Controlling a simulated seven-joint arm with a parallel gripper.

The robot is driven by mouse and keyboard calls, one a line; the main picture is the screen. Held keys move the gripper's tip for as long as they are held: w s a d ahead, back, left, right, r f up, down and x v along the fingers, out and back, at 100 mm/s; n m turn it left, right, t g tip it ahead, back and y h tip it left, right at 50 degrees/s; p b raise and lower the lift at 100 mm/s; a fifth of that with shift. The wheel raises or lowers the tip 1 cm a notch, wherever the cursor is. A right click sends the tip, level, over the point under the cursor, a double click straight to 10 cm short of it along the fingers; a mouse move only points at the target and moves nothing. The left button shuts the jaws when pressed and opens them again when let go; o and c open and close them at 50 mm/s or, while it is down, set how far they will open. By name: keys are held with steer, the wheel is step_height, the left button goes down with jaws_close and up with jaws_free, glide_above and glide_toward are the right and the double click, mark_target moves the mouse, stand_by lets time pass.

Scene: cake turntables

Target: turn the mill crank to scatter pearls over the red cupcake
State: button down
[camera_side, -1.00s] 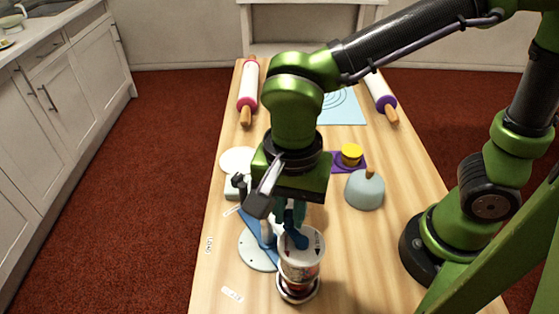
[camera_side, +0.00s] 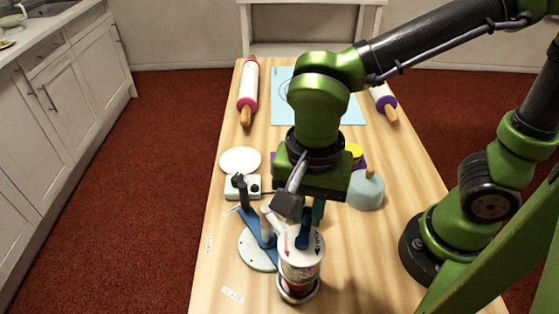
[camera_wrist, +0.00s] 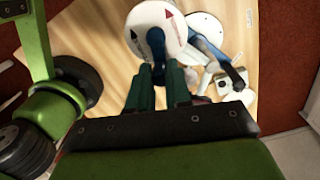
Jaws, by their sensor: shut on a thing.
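The mill (camera_side: 303,268) stands upright at the near end of the table, with a white lid marked by red and dark arrows and a clear body. Its lid also shows in the wrist view (camera_wrist: 176,36). The blue crank (camera_side: 303,241) is on the lid; it also shows in the wrist view (camera_wrist: 156,44). My gripper (camera_side: 307,232) points down over the lid, its fingers shut on the crank; they also show in the wrist view (camera_wrist: 159,76). Something dark red shows low at the mill's base, but I cannot make out the cupcake or any scattered pearls.
A pale turntable (camera_side: 254,253) with a blue arm and post stands just left of the mill. Behind it are a white control box (camera_side: 236,190) and a white disc (camera_side: 240,160). A grey-blue dome (camera_side: 366,192) stands at right. Rolling pins and a blue mat (camera_side: 290,105) lie farther back.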

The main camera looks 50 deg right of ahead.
steer(key=shift+s, duration=0.25)
steer(key=shift+s+d, duration=0.1)
steer(key=shift+s, duration=0.4)
steer(key=shift+s, duration=0.65)
